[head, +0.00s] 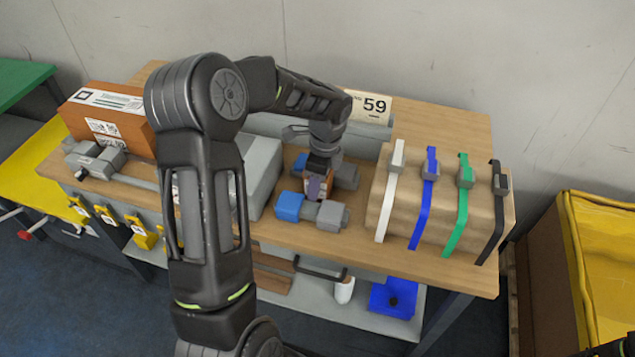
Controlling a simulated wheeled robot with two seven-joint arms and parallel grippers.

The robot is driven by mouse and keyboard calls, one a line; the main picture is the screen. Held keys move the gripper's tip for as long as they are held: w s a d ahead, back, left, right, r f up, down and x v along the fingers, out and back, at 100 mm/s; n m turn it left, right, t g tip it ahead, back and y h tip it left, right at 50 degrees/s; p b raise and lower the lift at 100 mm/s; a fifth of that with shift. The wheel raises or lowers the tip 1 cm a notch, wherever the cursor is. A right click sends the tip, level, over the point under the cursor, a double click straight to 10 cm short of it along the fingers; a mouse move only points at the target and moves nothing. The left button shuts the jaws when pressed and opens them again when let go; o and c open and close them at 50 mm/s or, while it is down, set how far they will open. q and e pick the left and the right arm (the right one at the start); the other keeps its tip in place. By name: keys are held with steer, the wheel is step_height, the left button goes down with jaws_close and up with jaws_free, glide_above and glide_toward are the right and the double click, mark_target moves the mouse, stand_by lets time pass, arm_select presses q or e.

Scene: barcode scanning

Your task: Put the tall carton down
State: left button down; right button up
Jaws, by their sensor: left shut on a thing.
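My left arm reaches over the workbench (440,125), and its gripper (319,172) points down near the middle of the top. It is shut on a small brown and purple carton (319,187), seen mostly from above. The gripper hides part of the carton, and I cannot tell whether its base touches the bench. A blue and grey object (310,211) lies just in front of it, and another grey one (346,176) is close behind. My right gripper does not show; only a dark part of mine is at the bottom right corner.
A large orange-brown box (105,112) stands at the left, beside a grey device (95,158). A grey box (262,160) is left of the gripper.

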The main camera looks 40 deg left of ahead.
arm_select(q)
step_height(320, 180, up, 10)
steer(key=shift+b, duration=0.45)
steer(key=shift+f, duration=0.1)
stand_by(0.4)
